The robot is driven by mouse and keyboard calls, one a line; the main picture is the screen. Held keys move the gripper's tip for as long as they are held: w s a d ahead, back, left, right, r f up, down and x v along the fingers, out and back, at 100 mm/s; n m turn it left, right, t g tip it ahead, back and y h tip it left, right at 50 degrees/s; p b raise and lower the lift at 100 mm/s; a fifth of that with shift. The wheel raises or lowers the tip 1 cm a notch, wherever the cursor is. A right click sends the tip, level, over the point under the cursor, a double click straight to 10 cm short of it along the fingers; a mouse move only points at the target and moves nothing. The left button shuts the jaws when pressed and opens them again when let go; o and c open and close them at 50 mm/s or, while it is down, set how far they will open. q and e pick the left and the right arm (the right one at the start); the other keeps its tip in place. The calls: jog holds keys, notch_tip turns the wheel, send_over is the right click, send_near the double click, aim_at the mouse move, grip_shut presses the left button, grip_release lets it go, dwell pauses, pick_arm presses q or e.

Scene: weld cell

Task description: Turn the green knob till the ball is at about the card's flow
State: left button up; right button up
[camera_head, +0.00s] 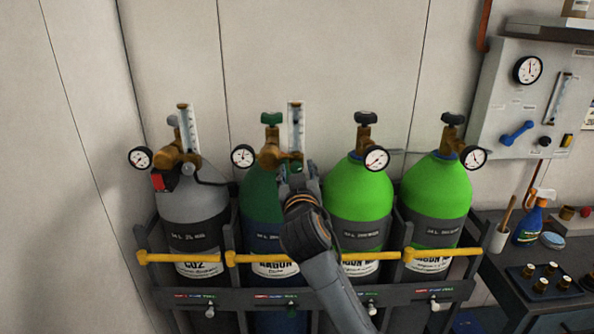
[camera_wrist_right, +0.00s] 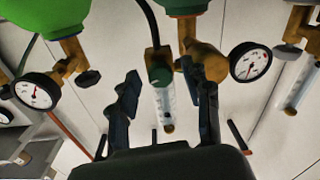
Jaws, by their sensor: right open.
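The green knob (camera_wrist_right: 159,76) sits at the base of a clear flow tube (camera_wrist_right: 166,103) on the brass regulator of the dark green cylinder (camera_head: 257,190). In the head view the flow tube (camera_head: 296,125) stands upright, and its ball is too small to make out. My right gripper (camera_head: 299,178) is just below the tube's base and largely covers the knob there. In the wrist view my right gripper (camera_wrist_right: 164,85) is open, its fingers on either side of the knob with gaps visible. I cannot make out the flow card for certain. My left gripper is out of view.
A grey cylinder (camera_head: 190,203) stands at left, and bright green cylinders (camera_head: 358,192) stand at right. Round gauges (camera_head: 243,156) stick out beside the regulators. Yellow bars (camera_head: 185,257) cross the rack front. A wall panel (camera_head: 500,90) and a bench with a tray (camera_head: 530,290) are at right.

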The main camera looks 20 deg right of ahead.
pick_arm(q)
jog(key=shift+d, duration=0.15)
pick_arm(e)
jog(key=shift+c, duration=0.7)
grip_shut()
jog(key=shift+r+n+p, duration=0.1)
jog(key=shift+n+p, duration=0.2)
jog(key=shift+p, duration=0.2)
jog(key=shift+r+n+p, duration=0.15)
jog(key=shift+n+p, duration=0.95)
jog(key=shift+n, duration=0.1)
jog(key=shift+f+n+p, duration=0.2)
jog(key=shift+n+p, duration=0.15)
jog(key=shift+n, duration=0.35)
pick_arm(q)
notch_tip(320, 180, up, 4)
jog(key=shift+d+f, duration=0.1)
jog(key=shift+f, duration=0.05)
pick_arm(e)
jog(key=shift+f, duration=0.1)
